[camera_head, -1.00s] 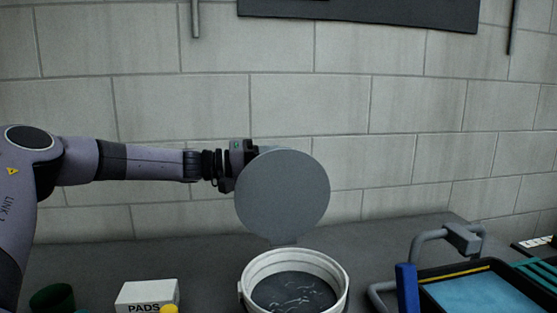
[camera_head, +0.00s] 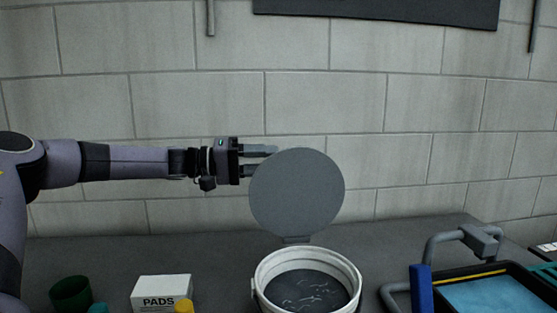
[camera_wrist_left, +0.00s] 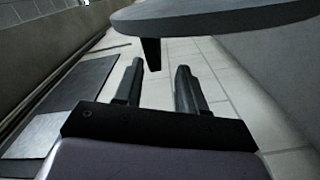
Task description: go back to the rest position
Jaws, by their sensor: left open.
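My left gripper (camera_head: 262,160) is open and empty, its fingers pointing right, just left of and partly behind the raised round grey lid (camera_head: 297,192). The lid stands upright at the back of a white bucket (camera_head: 262,272) that holds dark grey stuff. In the left wrist view the two fingers of the gripper (camera_wrist_left: 158,85) are apart with nothing between them, and the lid (camera_wrist_left: 215,18) crosses the top of the picture. My right gripper is not in view.
A white box marked PADS (camera_head: 160,290), a dark green cup (camera_head: 71,293) and a yellow item stand at the front left. A black tray with blue inside (camera_head: 500,296) and a grey handle lies at the right. A block wall closes the back.

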